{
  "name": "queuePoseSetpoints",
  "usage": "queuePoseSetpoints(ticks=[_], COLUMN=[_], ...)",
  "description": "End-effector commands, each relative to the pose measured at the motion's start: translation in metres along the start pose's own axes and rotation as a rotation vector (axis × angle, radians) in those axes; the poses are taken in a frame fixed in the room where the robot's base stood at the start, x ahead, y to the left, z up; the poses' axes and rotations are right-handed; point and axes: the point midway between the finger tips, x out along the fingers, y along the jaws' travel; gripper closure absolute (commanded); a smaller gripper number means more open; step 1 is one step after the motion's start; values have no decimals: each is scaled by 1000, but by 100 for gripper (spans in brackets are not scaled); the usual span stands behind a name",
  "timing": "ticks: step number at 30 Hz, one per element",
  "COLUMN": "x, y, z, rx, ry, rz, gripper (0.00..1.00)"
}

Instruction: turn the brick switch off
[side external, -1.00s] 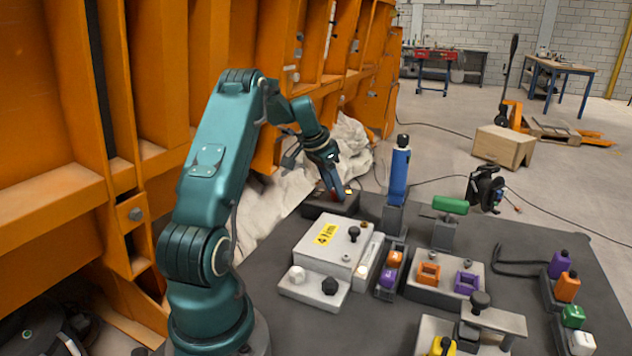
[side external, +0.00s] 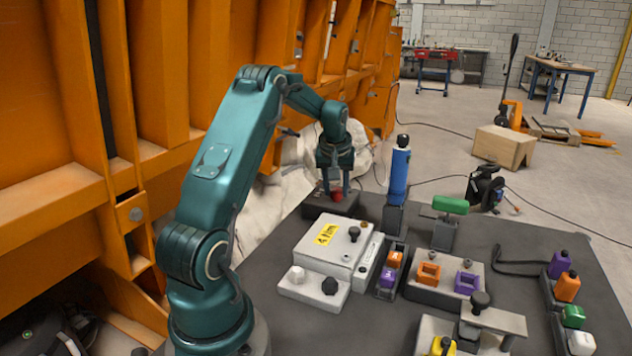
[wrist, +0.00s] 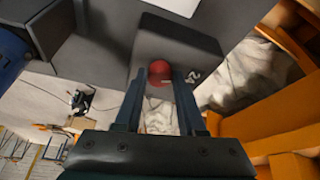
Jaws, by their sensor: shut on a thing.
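The brick switch (side external: 325,209) is a dark grey block at the far left of the dark work table, with a rounded red knob (side external: 337,195) on top. In the wrist view the red knob (wrist: 160,70) sits at the near end of the grey block (wrist: 180,48), between my fingertips. My gripper (side external: 336,190) points almost straight down over the block. Its two fingers are shut on the red knob, one on each side. The fingertips (wrist: 160,76) hide the knob's sides. I cannot read the switch's setting from these views.
A blue cylinder (side external: 399,175) stands upright just right of the switch. A white box with a yellow label (side external: 327,234) is nearer. Orange steel structure (side external: 275,150) and pale crumpled sheeting (side external: 295,195) lie left and behind. Several coloured blocks fill the table's right side.

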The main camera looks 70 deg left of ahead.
Motion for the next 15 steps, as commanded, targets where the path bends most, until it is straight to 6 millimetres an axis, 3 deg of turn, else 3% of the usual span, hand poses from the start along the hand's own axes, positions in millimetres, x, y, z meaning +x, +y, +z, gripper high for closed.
queuePoseSetpoints(ticks=[15], x=[-1], y=[1], z=[0], rx=[-144], ry=[0], rz=[-58], gripper=[100])
